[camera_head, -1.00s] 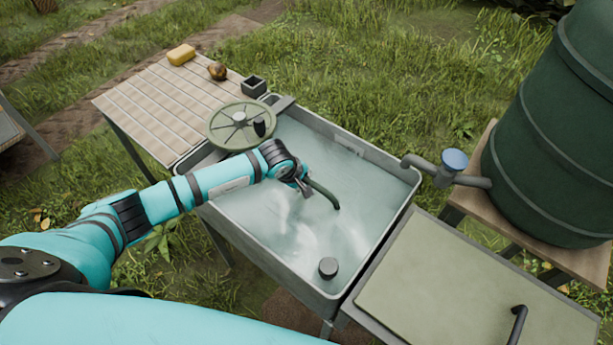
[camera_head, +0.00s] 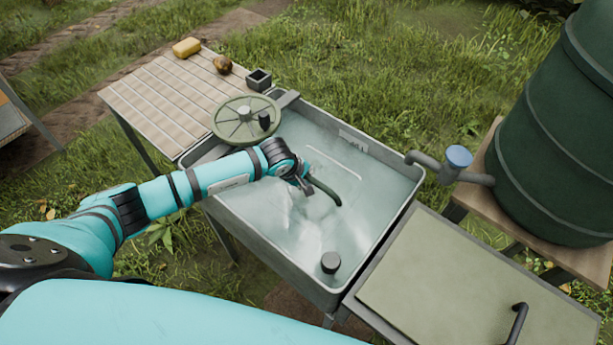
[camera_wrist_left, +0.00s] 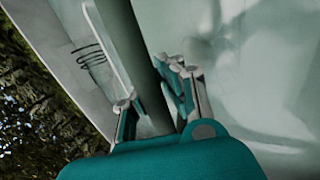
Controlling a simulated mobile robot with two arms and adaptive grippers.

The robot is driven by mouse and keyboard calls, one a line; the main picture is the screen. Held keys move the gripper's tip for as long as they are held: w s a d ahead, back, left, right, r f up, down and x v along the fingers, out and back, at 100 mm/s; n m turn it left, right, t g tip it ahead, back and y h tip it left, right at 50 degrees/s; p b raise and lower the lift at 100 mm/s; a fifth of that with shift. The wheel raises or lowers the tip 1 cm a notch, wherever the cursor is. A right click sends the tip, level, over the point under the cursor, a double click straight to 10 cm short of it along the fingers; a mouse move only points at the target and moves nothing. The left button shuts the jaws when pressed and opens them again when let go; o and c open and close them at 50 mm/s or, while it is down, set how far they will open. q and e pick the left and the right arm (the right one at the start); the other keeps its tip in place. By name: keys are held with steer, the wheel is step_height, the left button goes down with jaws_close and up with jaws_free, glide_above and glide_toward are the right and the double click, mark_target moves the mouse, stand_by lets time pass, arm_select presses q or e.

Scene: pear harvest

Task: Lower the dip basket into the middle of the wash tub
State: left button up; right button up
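The wash tub (camera_head: 402,208) is a grey rectangular basin of cloudy, pale water. My left gripper (camera_head: 308,187) is over its middle, pointing down to the right. In the left wrist view its fingers (camera_wrist_left: 160,92) are close on either side of a dark green curved bar, which looks like the dip basket's handle (camera_head: 326,192); the handle also shows in the wrist view (camera_wrist_left: 135,50). The handle runs down to the water. The basket's body is mostly hidden; a thin pale straight edge in the water beside the handle may be its rim. My right gripper is not in view.
A dark cap (camera_head: 331,262) is in the near corner. A blue-topped tap (camera_head: 458,158) is right.

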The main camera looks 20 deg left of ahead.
arm_select(q)
steer(key=o, duration=0.5)
steer(key=shift+c, duration=0.2)
